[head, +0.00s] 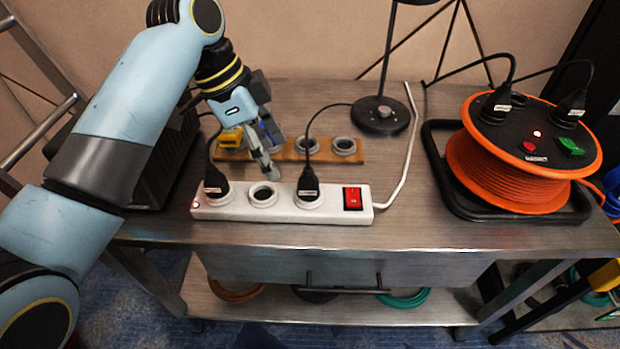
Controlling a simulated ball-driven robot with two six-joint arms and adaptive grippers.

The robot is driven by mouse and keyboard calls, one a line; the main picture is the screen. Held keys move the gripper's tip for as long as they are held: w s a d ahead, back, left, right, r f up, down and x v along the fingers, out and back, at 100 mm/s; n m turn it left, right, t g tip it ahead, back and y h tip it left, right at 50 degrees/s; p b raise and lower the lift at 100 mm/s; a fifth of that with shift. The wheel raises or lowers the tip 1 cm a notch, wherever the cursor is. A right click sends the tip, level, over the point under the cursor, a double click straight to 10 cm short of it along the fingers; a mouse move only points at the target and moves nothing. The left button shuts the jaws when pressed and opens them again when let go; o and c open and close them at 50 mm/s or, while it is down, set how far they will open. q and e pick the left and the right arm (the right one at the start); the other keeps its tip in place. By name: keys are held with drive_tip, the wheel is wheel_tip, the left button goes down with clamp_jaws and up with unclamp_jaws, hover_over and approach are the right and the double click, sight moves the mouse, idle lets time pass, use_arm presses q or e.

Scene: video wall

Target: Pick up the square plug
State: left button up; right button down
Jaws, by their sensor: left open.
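My left gripper (268,158) reaches down from the upper left, open and empty, with its fingers over the wooden board and the rear edge of the white power strip (335,212). A yellow block-like plug (230,138) and a blue piece (268,132), partly hidden by the gripper, are at the board's left part. Two black plugs with cords, a left one (215,182) and a middle one (308,184), sit in the strip. An empty round socket (263,194) lies between them. I cannot tell for sure which is the square plug. My right gripper is out of view.
The wooden board (376,153) has two empty round sockets at its right. The strip has a red switch (352,198). A black lamp base (381,115) stands behind. An orange cable reel (510,170) fills the bench's right. Bare bench (425,215) lies between strip and reel.

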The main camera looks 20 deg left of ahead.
sight(302, 174)
use_arm(q)
drive_tip(key=shift+m, duration=0.8)
drive_tip(key=w+d+f, duration=0.2)
drive_tip(key=d, duration=0.1)
drive_tip(key=shift+w+d+f, duration=0.1)
drive_tip(key=shift+w+f, duration=0.1)
drive_tip(key=shift+f, duration=0.15)
drive_tip(key=x, duration=0.5)
drive_tip(key=shift+s+d+r+b, duration=0.1)
drive_tip(key=shift+s+d+b, duration=0.1)
drive_tip(key=shift+s+b, duration=0.15)
drive_tip(key=shift+s, duration=0.1)
clamp_jaws()
